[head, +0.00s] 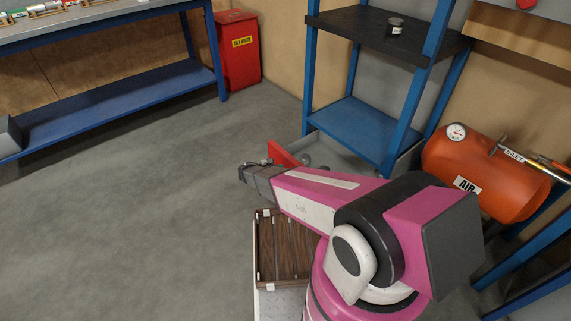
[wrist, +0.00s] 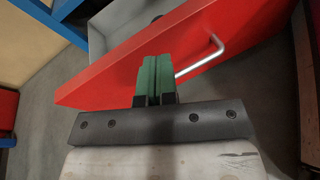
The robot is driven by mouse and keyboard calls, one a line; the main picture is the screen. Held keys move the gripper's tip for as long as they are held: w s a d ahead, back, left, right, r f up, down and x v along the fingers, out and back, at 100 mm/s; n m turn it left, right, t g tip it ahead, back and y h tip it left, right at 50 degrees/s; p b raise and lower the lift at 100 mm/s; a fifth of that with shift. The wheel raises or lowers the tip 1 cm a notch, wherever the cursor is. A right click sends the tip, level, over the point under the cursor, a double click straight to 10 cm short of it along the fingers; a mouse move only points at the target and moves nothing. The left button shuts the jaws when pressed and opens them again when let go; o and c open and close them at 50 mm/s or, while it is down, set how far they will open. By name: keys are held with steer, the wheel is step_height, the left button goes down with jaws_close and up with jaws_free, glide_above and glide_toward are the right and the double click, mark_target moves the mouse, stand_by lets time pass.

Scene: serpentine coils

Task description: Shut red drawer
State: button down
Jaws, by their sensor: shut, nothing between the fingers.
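The red drawer front (wrist: 110,82) spans the wrist view at a tilt, with a metal bar handle (wrist: 200,60) on its right part. The drawer is open: its grey inside (wrist: 128,25) shows behind the front. In the head view the red front (head: 283,153) shows only in part behind my arm, below the blue shelving. My gripper (wrist: 155,62) is shut and empty, its green fingertips in front of the drawer front, left of the handle. Whether the tips touch the front I cannot tell. In the head view my gripper (head: 250,174) is beside the drawer front.
Blue shelving (head: 352,125) stands behind the drawer. An orange air tank (head: 475,172) is at the right. A red waste bin (head: 238,60) and a workbench (head: 110,95) stand at the back left. The grey floor (head: 120,220) at left is clear.

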mark_target(289, 160)
steer(key=w+a+f+n+t+h, duration=0.1)
steer(key=w+a+f+n+t, duration=0.1)
steer(key=a+f+n+t, duration=0.5)
steer(key=w+d, duration=0.2)
steer(key=d, duration=0.1)
steer(key=w+d+r+m+g, duration=0.1)
steer(key=w+d, duration=0.2)
steer(key=d, duration=0.1)
steer(key=w+d+g, duration=0.1)
steer(key=w+d, duration=0.1)
steer(key=d, duration=0.2)
steer(key=shift+w+r+m, duration=0.2)
steer(key=shift+w+m, duration=0.1)
steer(key=x, duration=2.7)
steer(key=shift+f, duration=0.2)
steer(key=shift+d, duration=0.15)
steer(key=v, duration=1.4)
steer(key=s+d+f+n, duration=0.1)
steer(key=s+d+n, duration=0.3)
steer(key=n, duration=1.4)
steer(key=x, duration=1.2)
steer(key=shift+d, duration=0.45)
steer(key=shift+s+f, duration=0.1)
